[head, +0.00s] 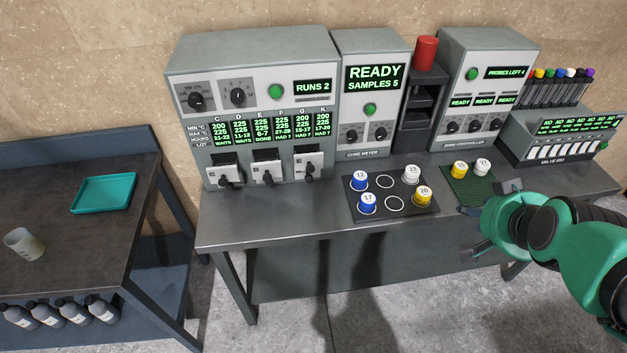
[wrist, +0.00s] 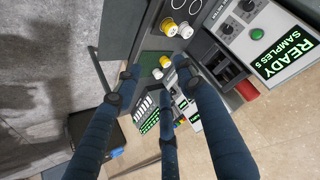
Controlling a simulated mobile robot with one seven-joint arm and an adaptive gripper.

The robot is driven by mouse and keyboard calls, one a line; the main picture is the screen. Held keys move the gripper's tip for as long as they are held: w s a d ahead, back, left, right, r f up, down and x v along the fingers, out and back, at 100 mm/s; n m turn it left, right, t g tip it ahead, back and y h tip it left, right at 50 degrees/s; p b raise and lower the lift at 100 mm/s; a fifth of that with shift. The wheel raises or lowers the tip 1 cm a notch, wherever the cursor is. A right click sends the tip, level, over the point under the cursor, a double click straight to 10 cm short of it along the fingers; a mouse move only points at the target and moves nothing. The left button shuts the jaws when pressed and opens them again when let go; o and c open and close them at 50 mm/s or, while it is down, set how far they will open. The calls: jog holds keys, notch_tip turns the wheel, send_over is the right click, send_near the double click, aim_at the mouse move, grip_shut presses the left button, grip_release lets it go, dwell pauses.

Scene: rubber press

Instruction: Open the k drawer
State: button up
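The grey press cabinet (head: 252,108) stands at the back left of the bench in the head view. Its green display (head: 265,131) has columns C to K, with K (head: 320,126) at the far right. Below are three white drawer fronts with black handles: left (head: 223,171), middle (head: 267,168) and right (head: 309,166). They look shut, and I cannot read letters on them. My gripper (head: 490,220) is at the bench's right front, far right of the drawers. Its fingers are spread and empty in the wrist view (wrist: 155,85), where the drawers do not show.
A dark mat (head: 380,214) with blue, white and yellow numbered cups lies between the drawers and my gripper. A green mat (head: 458,189) with two cups lies close to my gripper. A red cylinder (head: 426,53) tops a black rack. Bench front before the drawers (head: 265,217) is clear.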

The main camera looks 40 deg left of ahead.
jog(key=w+a+f+n+y, duration=0.1)
jog(key=w+a+f+y, duration=0.2)
jog(key=a, duration=0.8)
jog(key=n+t+y+p, duration=0.2)
jog(key=n+y, duration=0.1)
jog(key=n, duration=0.1)
send_near(309, 179)
jog(key=v, duration=0.5)
jog(key=shift+d+r, duration=0.15)
jog(key=shift+d, duration=0.05)
jog(key=shift+w, duration=0.1)
jog(key=shift+b+x, duration=1.35)
jog(key=shift+x, duration=5.5)
jog(key=shift+s+a, duration=0.1)
jog(key=shift+s, duration=0.1)
jog(key=shift+g, duration=0.3)
grip_shut()
